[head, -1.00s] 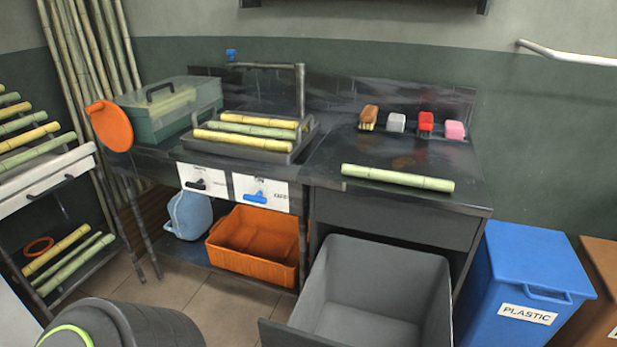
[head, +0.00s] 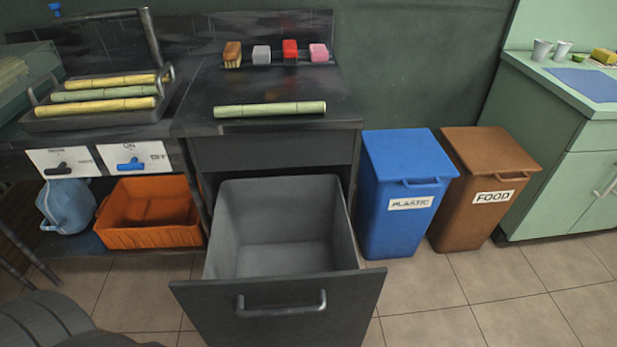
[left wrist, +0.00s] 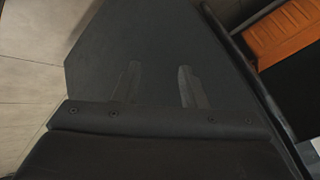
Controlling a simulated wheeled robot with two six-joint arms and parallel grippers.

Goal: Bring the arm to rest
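My left gripper (left wrist: 157,88) shows only in the left wrist view. Its two fingers stand apart with nothing between them, in front of a plain dark grey surface. Neither gripper shows in the head view, and my right gripper is in no view. In the head view a grey bin drawer (head: 278,306) stands pulled out below the counter, and its inside looks empty. A green sugarcane piece (head: 270,110) lies on the countertop above it. Several cane pieces (head: 105,93) lie in a dark tray (head: 100,120) at the left.
An orange crate (head: 150,238) and a blue jug (head: 66,208) sit on the low shelf. A blue PLASTIC bin (head: 405,225) and a brown FOOD bin (head: 480,215) stand right of the drawer. A green cabinet (head: 570,170) is at the right. Tiled floor (head: 450,320) is clear in front.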

